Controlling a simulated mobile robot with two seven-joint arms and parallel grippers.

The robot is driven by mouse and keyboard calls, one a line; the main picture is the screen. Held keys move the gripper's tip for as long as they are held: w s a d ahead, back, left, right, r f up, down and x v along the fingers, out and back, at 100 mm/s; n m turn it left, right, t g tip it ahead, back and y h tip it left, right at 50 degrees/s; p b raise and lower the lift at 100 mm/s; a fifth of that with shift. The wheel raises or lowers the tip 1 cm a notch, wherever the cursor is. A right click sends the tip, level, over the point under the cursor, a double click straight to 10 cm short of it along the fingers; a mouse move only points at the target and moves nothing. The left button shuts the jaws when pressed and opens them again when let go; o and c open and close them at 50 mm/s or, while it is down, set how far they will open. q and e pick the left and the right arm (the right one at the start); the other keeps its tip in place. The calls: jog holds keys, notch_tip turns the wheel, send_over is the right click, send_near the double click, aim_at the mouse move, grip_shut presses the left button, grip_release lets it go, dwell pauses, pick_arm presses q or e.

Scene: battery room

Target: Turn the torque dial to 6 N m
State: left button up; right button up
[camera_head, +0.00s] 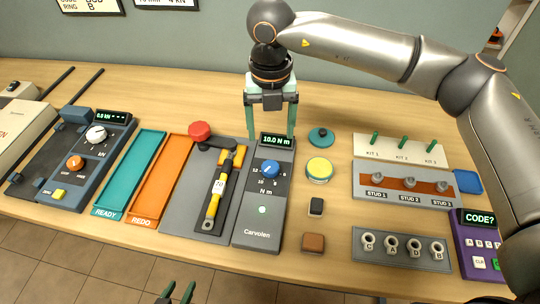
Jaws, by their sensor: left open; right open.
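Small numbers ring the knob, too small to read surely. The unit's display (276,140) reads 10.0 N m, and a pale green button (262,210) sits below the knob. My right gripper (270,134) points down over the unit's far end, open and empty. Its teal fingers stand on either side of the display, beyond the knob and apart from it. My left gripper (177,292) shows only by its fingertips at the bottom edge, open and empty, away from the unit.
A yellow and black wrench (215,195) lies on a grey plate left of the unit, beside a red knob (199,131). Orange (162,185) and teal (128,180) trays lie further left.

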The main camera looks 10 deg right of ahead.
aim_at(270, 166)
notch_tip(270, 166, down, 11)
jog(key=shift+a+f+p, duration=0.1)
jog(key=shift+p, duration=0.65)
jog(key=shift+c, duration=0.2)
grip_shut()
